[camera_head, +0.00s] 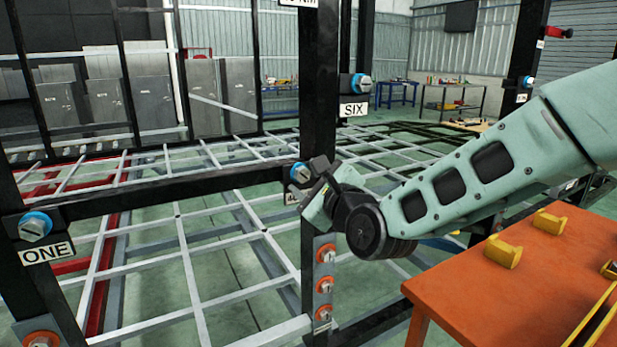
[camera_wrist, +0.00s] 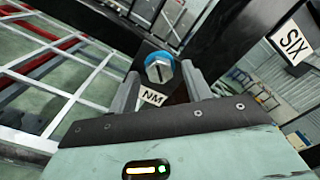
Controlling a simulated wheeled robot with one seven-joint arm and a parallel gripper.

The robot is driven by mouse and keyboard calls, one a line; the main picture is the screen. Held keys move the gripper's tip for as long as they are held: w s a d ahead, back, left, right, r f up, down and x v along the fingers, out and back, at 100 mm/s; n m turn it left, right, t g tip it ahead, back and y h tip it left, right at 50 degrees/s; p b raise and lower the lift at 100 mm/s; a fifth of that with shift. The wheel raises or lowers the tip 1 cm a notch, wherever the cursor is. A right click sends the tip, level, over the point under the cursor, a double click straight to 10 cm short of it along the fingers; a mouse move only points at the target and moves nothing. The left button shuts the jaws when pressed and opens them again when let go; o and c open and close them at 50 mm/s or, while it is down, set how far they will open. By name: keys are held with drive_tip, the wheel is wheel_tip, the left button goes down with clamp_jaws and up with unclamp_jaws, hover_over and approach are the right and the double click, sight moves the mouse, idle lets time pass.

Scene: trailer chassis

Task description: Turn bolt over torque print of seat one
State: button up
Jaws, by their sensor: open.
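My gripper (camera_head: 308,176) is at the middle post, far right of that bolt. It is open, with its fingers (camera_wrist: 160,72) either side of another blue-collared bolt (camera_wrist: 159,68), which also shows in the head view (camera_head: 299,173). I cannot tell whether the fingers touch the bolt.
A SIX label (camera_head: 353,110) sits under a blue-collared bolt (camera_head: 361,84) higher up. Orange-collared bolts (camera_head: 325,254) line the middle post below. An orange table (camera_head: 500,290) with yellow blocks (camera_head: 503,251) stands right, beneath my arm. Grey frame bars cross behind.

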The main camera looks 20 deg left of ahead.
drive_tip(key=c, duration=1)
drive_tip(key=shift+f+n+b, duration=0.1)
drive_tip(key=shift+n+b, duration=0.2)
drive_tip(key=shift+b, duration=0.1)
